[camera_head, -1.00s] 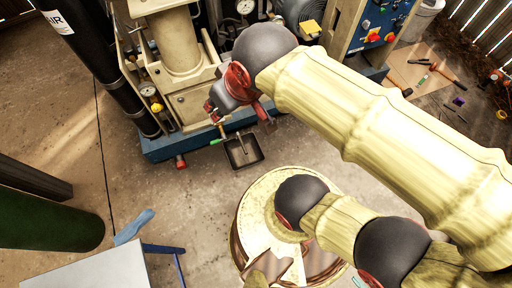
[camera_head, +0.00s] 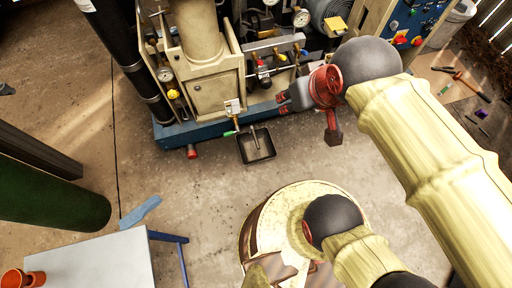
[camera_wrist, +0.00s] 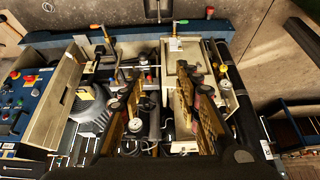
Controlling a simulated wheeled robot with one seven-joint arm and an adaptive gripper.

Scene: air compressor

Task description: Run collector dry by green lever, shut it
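The green lever (camera_head: 230,133) sits low on the front of the compressor's blue base, below a white tag (camera_head: 233,107). Its green handle points left in the head view; it also shows small near the top of the wrist view (camera_wrist: 182,22). A dark drip tray (camera_head: 246,150) lies on the floor just below and right of it. The collector itself I cannot make out clearly. My gripper (camera_head: 283,102) is right of the lever and apart from it, in front of the machine. In the wrist view its two fingers (camera_wrist: 166,80) stand wide apart with nothing held.
Gauges and small coloured valves (camera_head: 281,57) crowd the machine behind my gripper. A control panel (camera_head: 405,25) stands at the back right.

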